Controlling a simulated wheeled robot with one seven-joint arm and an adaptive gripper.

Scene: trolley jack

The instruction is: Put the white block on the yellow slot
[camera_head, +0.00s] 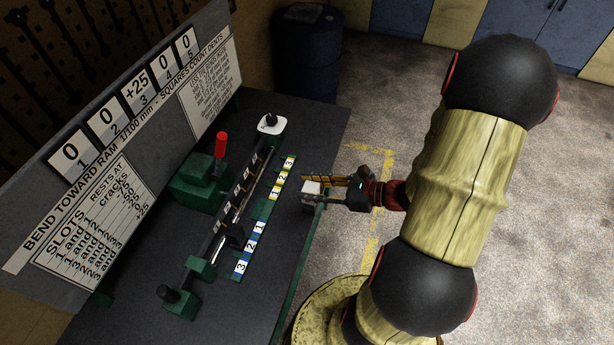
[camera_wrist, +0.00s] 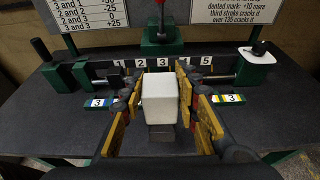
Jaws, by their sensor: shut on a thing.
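The white block (camera_head: 311,187) is held in my gripper (camera_head: 322,188) near the table's right edge in the head view. In the wrist view the white block (camera_wrist: 159,99) sits between the yellow-sided fingers of my gripper (camera_wrist: 157,92), above the dark tabletop. A numbered slot strip with yellow markings (camera_head: 282,177) lies on the table to the left of the block. A similar blue-marked strip (camera_head: 250,245) continues from it toward the front. The block is apart from both strips.
A green press with a red-topped handle (camera_head: 221,145) stands behind a long bar with numbered tags (camera_head: 238,188). A white plate with a black knob (camera_head: 271,125) is at the bar's far end. A sign board (camera_head: 130,120) stands along the left. Bare tabletop (camera_head: 300,130) lies at the far right.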

